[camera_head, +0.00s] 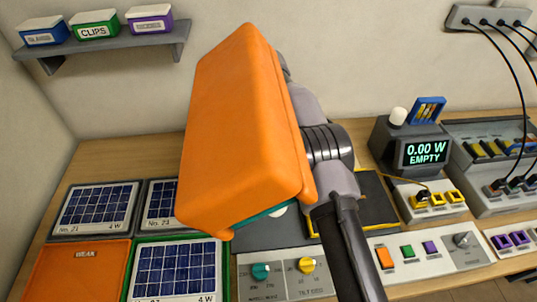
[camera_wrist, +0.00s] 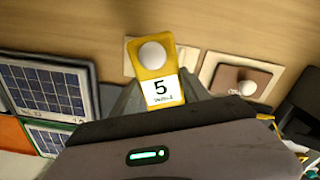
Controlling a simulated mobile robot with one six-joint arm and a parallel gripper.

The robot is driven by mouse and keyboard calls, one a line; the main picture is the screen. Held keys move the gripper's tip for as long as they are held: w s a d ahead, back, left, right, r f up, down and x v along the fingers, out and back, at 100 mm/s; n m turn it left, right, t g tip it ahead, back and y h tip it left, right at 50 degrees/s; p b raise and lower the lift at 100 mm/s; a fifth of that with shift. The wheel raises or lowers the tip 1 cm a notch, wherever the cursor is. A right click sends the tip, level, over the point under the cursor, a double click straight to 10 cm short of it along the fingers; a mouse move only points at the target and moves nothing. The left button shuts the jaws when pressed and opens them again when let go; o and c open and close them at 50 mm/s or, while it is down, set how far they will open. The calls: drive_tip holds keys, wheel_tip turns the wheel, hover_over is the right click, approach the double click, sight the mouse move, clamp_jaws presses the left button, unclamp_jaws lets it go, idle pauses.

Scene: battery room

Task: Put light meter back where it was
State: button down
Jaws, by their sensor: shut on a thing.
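The light meter (camera_wrist: 162,85), a yellow block with a white dome and a label reading 5, sits between the fingers of my gripper (camera_wrist: 160,92) in the wrist view. My gripper is shut on it. In the wrist view a pale plate lies behind the meter on the wooden surface; whether the meter touches it I cannot tell. To its right is a pale plate with a brown square and a white knob (camera_wrist: 243,87). In the head view my orange arm link hides my gripper and the meter.
Solar panels (camera_head: 97,208) and an orange tray (camera_head: 82,272) lie at the left of the bench. A control panel (camera_head: 275,285) with knobs is at the front. A display unit reading 0.00 W EMPTY (camera_head: 426,152) stands at the right. A shelf (camera_head: 110,42) holds small boxes.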

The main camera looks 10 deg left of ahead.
drive_tip(key=f+b, duration=0.1)
drive_tip(key=f, duration=0.3)
drive_tip(key=f+b, duration=0.1)
drive_tip(key=f, duration=0.3)
drive_tip(key=shift+s+f+b, duration=0.2)
drive_tip(key=shift+f+b, duration=0.1)
drive_tip(key=shift+f, duration=0.05)
drive_tip(key=shift+r, duration=0.1)
drive_tip(key=c, duration=1)
unclamp_jaws()
drive_tip(key=shift+f, duration=0.2)
drive_tip(key=o, duration=0.5)
wheel_tip(320, 180, up, 8)
drive_tip(key=p, duration=0.3)
